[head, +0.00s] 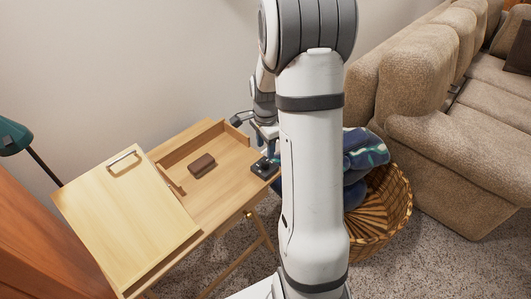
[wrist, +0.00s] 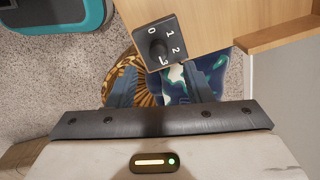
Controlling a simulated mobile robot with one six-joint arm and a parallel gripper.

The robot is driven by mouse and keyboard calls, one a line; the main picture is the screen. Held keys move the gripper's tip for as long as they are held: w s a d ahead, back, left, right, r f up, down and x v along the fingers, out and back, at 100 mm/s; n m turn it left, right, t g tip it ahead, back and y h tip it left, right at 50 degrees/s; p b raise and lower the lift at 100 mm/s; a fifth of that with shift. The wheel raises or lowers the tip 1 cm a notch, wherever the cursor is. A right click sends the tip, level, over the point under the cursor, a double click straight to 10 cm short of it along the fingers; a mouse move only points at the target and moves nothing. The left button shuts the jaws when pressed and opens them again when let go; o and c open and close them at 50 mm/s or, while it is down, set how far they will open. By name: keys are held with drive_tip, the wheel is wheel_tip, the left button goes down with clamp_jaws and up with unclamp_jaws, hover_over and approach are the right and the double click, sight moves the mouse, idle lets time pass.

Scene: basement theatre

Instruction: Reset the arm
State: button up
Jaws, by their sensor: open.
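My gripper (wrist: 160,76) is in the wrist view with its two dark fingers spread apart and nothing between them. A black dial plate (wrist: 158,45) with a round knob and the marks 0, 1, 2 and 3 shows just beyond the fingertips. The knob's exact setting is hard to read. In the head view the dial plate (head: 264,168) sits at the right edge of the wooden desk (head: 222,185). My gripper (head: 266,132) is above and behind it there, partly hidden by my own arm.
A brown block (head: 202,165) lies in the desk's open tray beside the slanted lid (head: 125,213). A wicker basket (head: 390,217) with blue patterned cloth (head: 362,150) stands right of the desk. A beige sofa (head: 440,130) fills the right. A teal lamp (head: 14,137) is at left.

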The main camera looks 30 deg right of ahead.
drive_tip(key=shift+r, duration=1.05)
drive_tip(key=shift+r, duration=0.2)
drive_tip(key=s+a+r+n+t+p, duration=0.1)
drive_tip(key=s+a+r+n+p, duration=0.4)
drive_tip(key=r, duration=0.6)
drive_tip(key=s+a+r+n+t+p, duration=0.1)
drive_tip(key=s+a+r+n+p, duration=0.3)
drive_tip(key=s+a+r+n, duration=0.4)
drive_tip(key=s+r+n, duration=0.3)
drive_tip(key=s+n, duration=0.1)
drive_tip(key=s, duration=0.2)
drive_tip(key=shift+s+a+t+p, duration=0.25)
drive_tip(key=shift+a+t+p, duration=0.05)
drive_tip(key=shift+a+p, duration=0.05)
